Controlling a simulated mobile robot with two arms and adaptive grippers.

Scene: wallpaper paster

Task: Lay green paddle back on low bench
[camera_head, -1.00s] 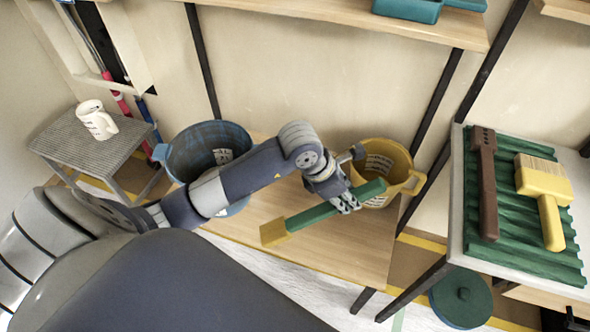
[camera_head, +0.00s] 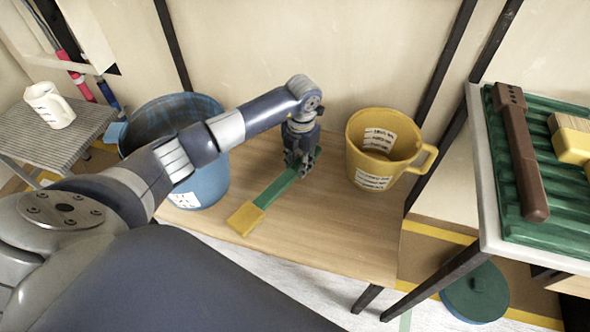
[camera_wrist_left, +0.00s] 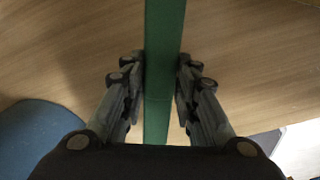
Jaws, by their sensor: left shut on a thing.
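The green paddle (camera_head: 276,188) has a green shaft and a yellow block at its near end. It is low over the wooden low bench (camera_head: 335,228), between the blue bucket and the yellow jug. I cannot tell whether it touches the bench top. My left gripper (camera_head: 300,165) points down and is shut on the green shaft near its far end. In the left wrist view the green shaft (camera_wrist_left: 162,60) runs between the two fingers (camera_wrist_left: 161,85), with bench wood behind it. My right gripper is not in view.
A blue bucket (camera_head: 203,178) stands left of the paddle, and a yellow jug (camera_head: 358,150) stands right. A side table at right holds a green ribbed tray (camera_head: 490,110) with a brown tool (camera_head: 520,155) and a yellow brush (camera_head: 572,140). A white mug (camera_head: 48,108) is at far left.

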